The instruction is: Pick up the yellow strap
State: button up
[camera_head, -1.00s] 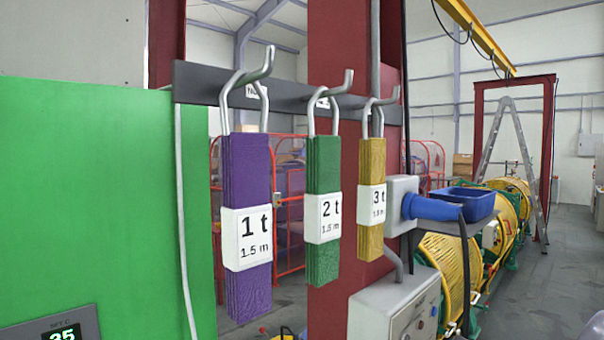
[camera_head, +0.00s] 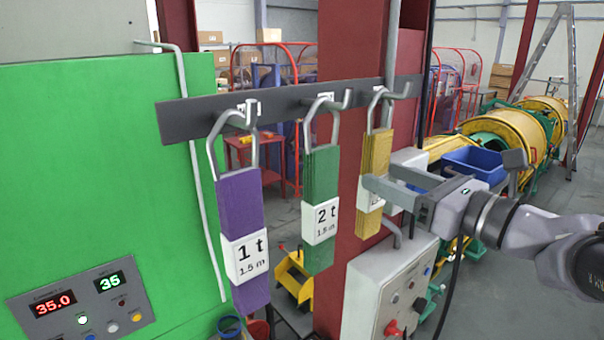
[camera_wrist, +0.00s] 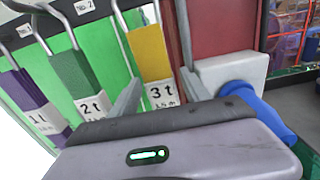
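The yellow strap (camera_head: 376,155), with a white "3 t" label, hangs from the rightmost hook of a dark rail. It also shows in the wrist view (camera_wrist: 150,50), between the two fingers. My gripper (camera_head: 378,177) reaches in from the right at label height. Its fingers are apart, the nearer one crossing in front of the label. In the wrist view my gripper (camera_wrist: 160,88) is open, with a finger to each side of the strap. I cannot tell whether either finger touches it. The strap's lower label is partly hidden.
A green strap (camera_head: 320,210) marked "2 t" and a purple strap (camera_head: 240,235) marked "1 t" hang to the left on the rail (camera_head: 285,101). A red column (camera_head: 345,75) stands behind. A grey control box (camera_head: 385,285) sits below, and a blue bin (camera_head: 475,165) stands right.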

aim_at(360, 171)
jog(key=shift+w+a, duration=0.15)
jog(key=shift+a, duration=0.3)
jog(key=p+x, duration=0.1)
jog(key=x, duration=0.4)
jog(key=shift+w+a+f, duration=0.1)
jog(key=shift+w+f, duration=0.1)
jog(key=shift+w, duration=0.05)
jog(key=shift+s+a, duration=0.1)
jog(key=shift+s, duration=0.2)
jog(key=shift+c, duration=1)
jog(key=shift+w, duration=0.1)
grip_shut()
